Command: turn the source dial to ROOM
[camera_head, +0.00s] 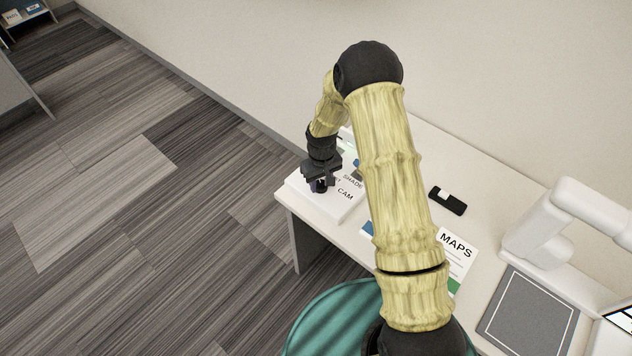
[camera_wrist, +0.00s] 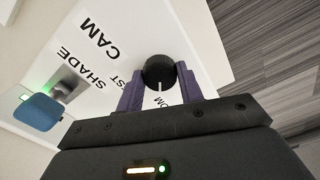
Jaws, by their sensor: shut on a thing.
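The source dial is a round black knob (camera_wrist: 159,71) with a white pointer line, on a white panel (camera_wrist: 205,45). My gripper (camera_wrist: 160,80) is shut on the dial, one dark purple finger on each side of it. The pointer line faces down in the wrist view, towards a partly hidden label ending in "OM". Another partly hidden label ends in "ST"; CAM and SHADE read in full.
In the wrist view a blue-ended part (camera_wrist: 38,112) sits beside a small green light. On the table (camera_head: 480,170) lie a black object (camera_head: 447,200), a MAPS sheet (camera_head: 457,252) and a grey mat (camera_head: 528,318). A white jointed device (camera_head: 560,230) stands at right. A teal seat (camera_head: 325,315) is in front.

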